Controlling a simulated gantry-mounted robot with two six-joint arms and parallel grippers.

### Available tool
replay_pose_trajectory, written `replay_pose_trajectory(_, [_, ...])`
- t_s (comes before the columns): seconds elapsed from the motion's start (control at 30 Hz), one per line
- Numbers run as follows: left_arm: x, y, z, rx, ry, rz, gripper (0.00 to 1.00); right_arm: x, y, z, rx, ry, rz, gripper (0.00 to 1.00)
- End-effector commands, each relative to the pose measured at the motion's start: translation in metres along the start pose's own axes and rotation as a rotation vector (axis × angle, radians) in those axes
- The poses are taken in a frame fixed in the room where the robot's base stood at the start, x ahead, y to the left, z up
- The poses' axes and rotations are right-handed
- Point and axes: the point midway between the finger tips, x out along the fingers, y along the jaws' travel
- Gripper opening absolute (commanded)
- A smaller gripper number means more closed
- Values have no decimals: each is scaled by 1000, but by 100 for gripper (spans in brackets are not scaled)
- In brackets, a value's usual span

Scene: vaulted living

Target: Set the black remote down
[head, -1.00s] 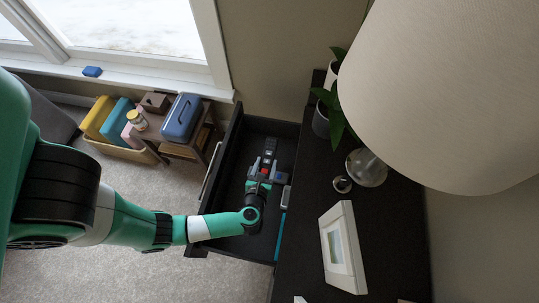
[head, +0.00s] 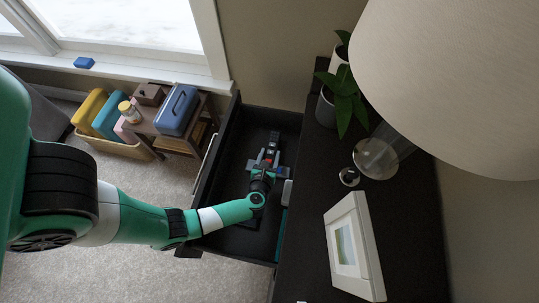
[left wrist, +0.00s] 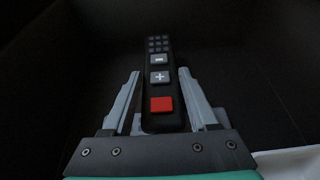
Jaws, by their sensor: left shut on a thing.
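The black remote (head: 273,141) is in the open dark drawer (head: 229,132) in the head view, lengthwise and pointing toward the drawer's far end. In the left wrist view the remote (left wrist: 159,85) shows a red button, plus and minus buttons and a dark keypad. My left gripper (head: 266,163) is shut on the remote, with one finger on each side in the left wrist view (left wrist: 158,100). I cannot tell whether the remote touches the drawer floor. My right gripper is not in view.
A grey item (head: 286,192) and a teal item (head: 281,232) lie along the drawer's right side. The dark cabinet top holds a white picture frame (head: 372,270), a glass lamp base (head: 376,158) and a plant (head: 345,98). A blue toolbox (head: 177,109) stands left of the drawer.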

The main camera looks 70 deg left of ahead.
Motion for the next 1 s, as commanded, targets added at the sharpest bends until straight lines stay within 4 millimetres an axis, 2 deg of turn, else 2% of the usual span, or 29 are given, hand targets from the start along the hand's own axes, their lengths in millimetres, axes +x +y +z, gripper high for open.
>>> replay_pose_trajectory(0.37, [5, 0, -12, 0, 0, 0, 0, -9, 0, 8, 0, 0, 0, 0])
replay_pose_trajectory(0.4, [4, 0, -10, 0, 0, 0, 66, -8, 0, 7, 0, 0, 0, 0])
replay_pose_trajectory(0.53, [4, 0, -10, 1, 0, 0, 89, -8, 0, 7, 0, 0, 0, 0])
replay_pose_trajectory(0.8, [4, 0, -10, 1, 0, 0, 89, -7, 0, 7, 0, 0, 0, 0])
replay_pose_trajectory(1.0, [-8, 0, 5, 3, 1, -2, 89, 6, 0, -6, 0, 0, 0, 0])
